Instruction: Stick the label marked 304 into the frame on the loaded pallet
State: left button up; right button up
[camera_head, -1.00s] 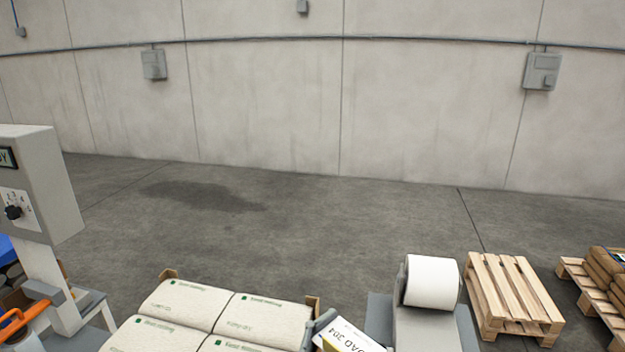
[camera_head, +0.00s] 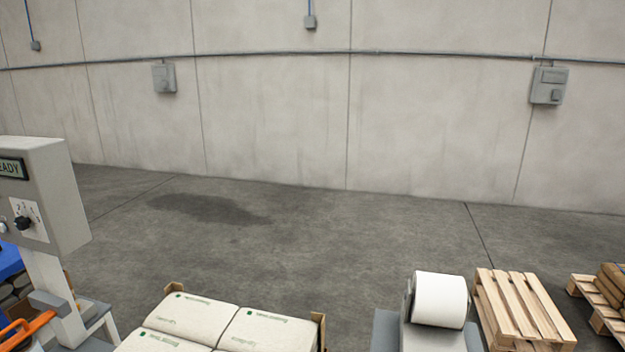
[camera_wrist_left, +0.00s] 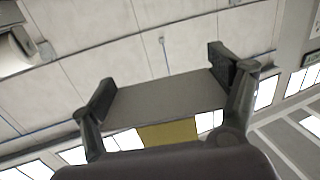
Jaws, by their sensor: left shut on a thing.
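In the left wrist view my left gripper (camera_wrist_left: 164,84) is shut on a flat grey panel, the label (camera_wrist_left: 165,98), which spans between its two fingers. The label's printed face is turned away from this camera, so its number is hidden now. Neither the label nor my left gripper shows in the head view now. White sacks (camera_head: 265,331) between brown corner boards (camera_head: 321,330) show at the bottom of the head view; the pallet under them and any label frame are out of view. My right gripper is not in view.
A grey control post (camera_head: 45,195) with a READY display stands at left, an orange handle (camera_head: 25,332) below it. A machine with a white roll (camera_head: 440,300) stands right of the sacks. Empty pallets (camera_head: 525,310) and a pallet with brown sacks (camera_head: 612,280) are further right. Floor behind is clear.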

pick_arm(q)
jog(key=s, duration=0.1)
jog(key=s+f, duration=0.1)
jog(key=s, duration=0.1)
jog(key=shift+s, duration=0.25)
jog(key=shift+d+r, duration=0.1)
jog(key=shift+d, duration=0.05)
jog(key=w+d+r+m+g+h, duration=0.3)
jog(key=w+d+m+g+h, duration=0.1)
jog(key=d+m+h, duration=0.4)
jog(key=w+d+h, duration=0.1)
jog(key=d+h, duration=0.1)
jog(key=h, duration=0.1)
jog(key=shift+w+d+r+h, duration=0.15)
jog(key=shift+d+h, duration=0.25)
jog(key=shift+w+d+r+m+g+h, duration=0.25)
jog(key=shift+w+d+m+g+h, duration=0.2)
jog(key=shift+d+m+g+h, duration=0.45)
jog(key=shift+w+d+r+m+g+h, duration=0.3)
jog(key=shift+w+d+m+g+h, duration=0.3)
jog(key=shift+d+g, duration=0.45)
jog(key=shift+w+d+r+m+g+h, duration=0.3)
jog(key=shift+d+m+g+h, duration=0.3)
jog(key=shift+d+m+g, duration=0.3)
jog(key=shift+d+g, duration=0.15)
jog(key=shift+g, duration=0.2)
